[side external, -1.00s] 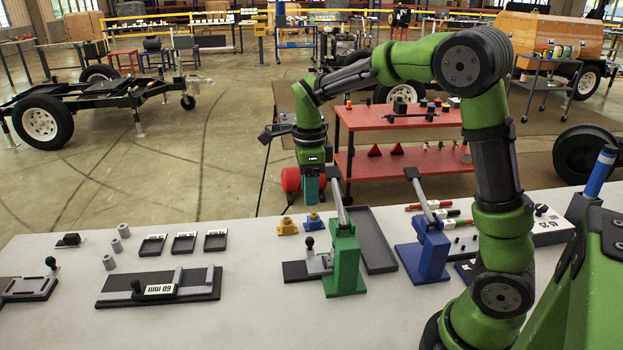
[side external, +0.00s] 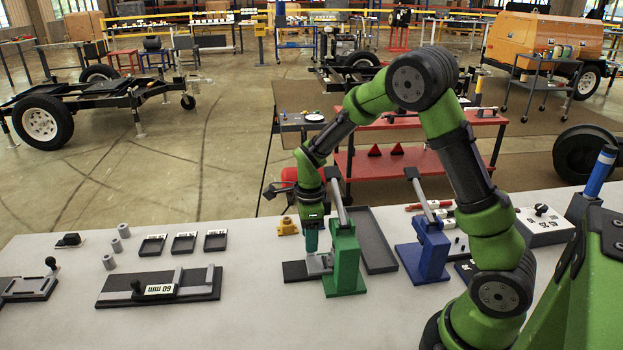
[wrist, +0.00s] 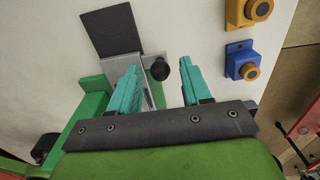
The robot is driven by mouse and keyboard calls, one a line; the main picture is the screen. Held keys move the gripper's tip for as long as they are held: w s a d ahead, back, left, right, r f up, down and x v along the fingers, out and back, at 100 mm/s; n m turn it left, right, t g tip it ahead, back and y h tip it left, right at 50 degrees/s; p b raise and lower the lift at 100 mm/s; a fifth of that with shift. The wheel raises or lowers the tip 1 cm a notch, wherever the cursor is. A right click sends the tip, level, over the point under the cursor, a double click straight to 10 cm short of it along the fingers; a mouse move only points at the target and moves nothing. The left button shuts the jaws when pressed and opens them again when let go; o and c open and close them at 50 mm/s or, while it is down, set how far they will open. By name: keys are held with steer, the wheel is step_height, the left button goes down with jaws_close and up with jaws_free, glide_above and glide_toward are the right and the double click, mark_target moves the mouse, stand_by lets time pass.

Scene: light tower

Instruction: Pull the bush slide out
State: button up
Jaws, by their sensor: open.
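The bush slide (side external: 319,262) is a light grey plate on a dark base (side external: 295,272), at the foot of the green press (side external: 344,258). In the wrist view, the slide (wrist: 116,66) lies partly behind the left finger, and its round black knob (wrist: 160,68) shows between my two fingers. My gripper (side external: 311,248) points down over the slide, with its teal fingers (wrist: 160,76) open on either side of the knob in the picture. I see no finger touching the knob. In the side view my gripper hides the knob.
A yellow block (side external: 287,227) and a blue block (wrist: 242,64) stand beside the slide. The blue press (side external: 427,250) and a dark tray (side external: 376,240) are to the right. The table left of the dark base is clear up to the 60 mm fixture (side external: 160,288).

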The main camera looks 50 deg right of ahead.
steer(key=shift+c, duration=0.5)
jaws_close()
steer(key=shift+w+a, duration=0.1)
steer(key=w+a, duration=0.6)
steer(key=shift+w+a+r, duration=0.1)
steer(key=shift+w+a, duration=0.05)
steer(key=shift+w, duration=0.05)
steer(key=shift+c, duration=1.5)
jaws_free()
steer(key=o, duration=0.4)
steer(key=shift+s, duration=0.1)
